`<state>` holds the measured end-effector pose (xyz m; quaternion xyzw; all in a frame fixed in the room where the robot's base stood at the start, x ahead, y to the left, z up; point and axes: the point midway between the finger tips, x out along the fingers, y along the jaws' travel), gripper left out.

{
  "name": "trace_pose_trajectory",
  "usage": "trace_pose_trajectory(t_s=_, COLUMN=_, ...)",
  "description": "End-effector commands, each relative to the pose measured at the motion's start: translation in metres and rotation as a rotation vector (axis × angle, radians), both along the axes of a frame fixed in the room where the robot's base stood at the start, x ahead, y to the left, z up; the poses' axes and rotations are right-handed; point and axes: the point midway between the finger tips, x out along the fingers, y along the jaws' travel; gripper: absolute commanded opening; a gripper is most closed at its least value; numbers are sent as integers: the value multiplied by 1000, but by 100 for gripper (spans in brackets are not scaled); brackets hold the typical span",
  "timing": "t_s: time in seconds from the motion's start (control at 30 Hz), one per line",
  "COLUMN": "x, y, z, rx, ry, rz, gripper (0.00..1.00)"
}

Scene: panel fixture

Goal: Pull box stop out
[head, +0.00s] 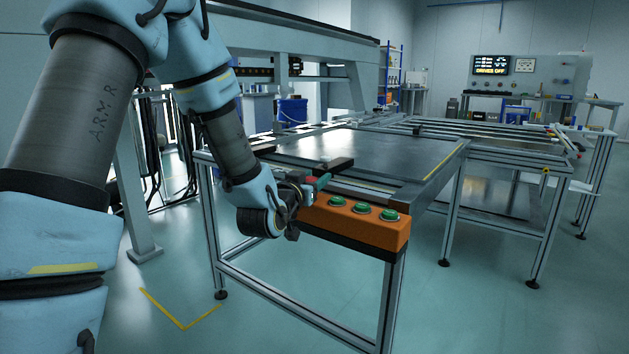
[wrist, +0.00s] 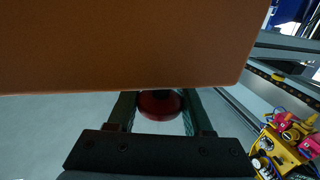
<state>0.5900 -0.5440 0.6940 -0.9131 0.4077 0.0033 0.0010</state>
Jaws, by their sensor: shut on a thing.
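The orange control box (head: 352,222) is fixed at the near corner of the table frame, with several green buttons on its top face. In the wrist view the orange box (wrist: 130,45) fills the upper part. The red round stop button (wrist: 160,104) is below the box's edge there, between the two dark green fingers. My gripper (wrist: 160,112) is shut on the red stop button. In the head view my gripper (head: 308,186) is at the left end of the box, and a bit of red shows by the fingers. The button's stem is mostly hidden.
A flat grey worktable (head: 375,150) extends behind the box. A blue bin (head: 293,111) stands further back. A yellow device with red parts (wrist: 285,150) shows at the right of the wrist view. The floor in front of the table is clear.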

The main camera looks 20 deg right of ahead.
Motion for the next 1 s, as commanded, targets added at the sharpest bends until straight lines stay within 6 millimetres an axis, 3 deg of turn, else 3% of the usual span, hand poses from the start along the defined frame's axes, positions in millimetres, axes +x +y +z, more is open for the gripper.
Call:
trace_pose_trajectory(t_s=0.03, x=1, y=-1, z=5, rx=-8, ry=-9, rz=0, gripper=54)
trace_pose_trajectory(t_s=0.3, x=1, y=-1, z=3, rx=-5, ry=-6, rz=0, gripper=81)
trace_pose_trajectory(t_s=0.67, x=-5, y=7, z=2, rx=-3, ry=-4, rz=0, gripper=81)
trace_pose_trajectory(t_s=0.9, x=-37, y=41, z=1, rx=-3, ry=-7, rz=1, gripper=81)
trace_pose_trajectory(t_s=1.0, x=-42, y=48, z=-2, rx=-6, ry=-11, rz=0, gripper=81)
